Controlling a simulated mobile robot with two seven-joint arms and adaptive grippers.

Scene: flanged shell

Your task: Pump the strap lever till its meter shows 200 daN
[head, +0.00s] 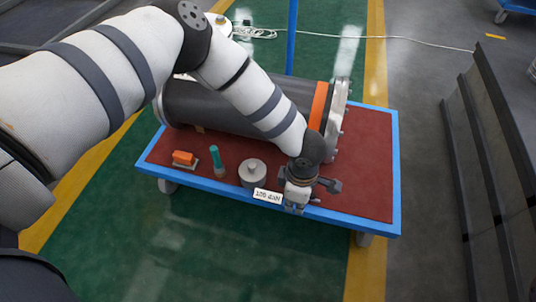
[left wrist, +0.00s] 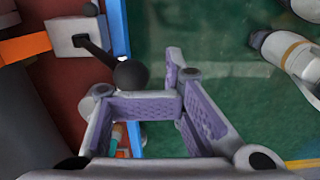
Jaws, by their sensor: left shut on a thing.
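The dark cylindrical shell (head: 215,107) lies on the red-topped table, with an orange strap (head: 319,106) around it near its flanged right end. In the left wrist view the strap (left wrist: 25,47) meets a grey ratchet box (left wrist: 75,38). A thin lever (left wrist: 96,52) with a black ball knob (left wrist: 130,74) sticks out of the box. My left gripper (head: 298,198) is over the table's front edge, and its purple-padded fingers (left wrist: 145,88) are shut on the knob. The ratchet is hidden behind my arm in the head view. No readable meter shows. My right gripper is out of view.
On the table (head: 365,190), left of my gripper, stand a grey knobbed cylinder (head: 253,174), a teal-handled tool (head: 216,160) and an orange block (head: 184,158). Dark racks (head: 485,150) stand right; the green floor in front is clear.

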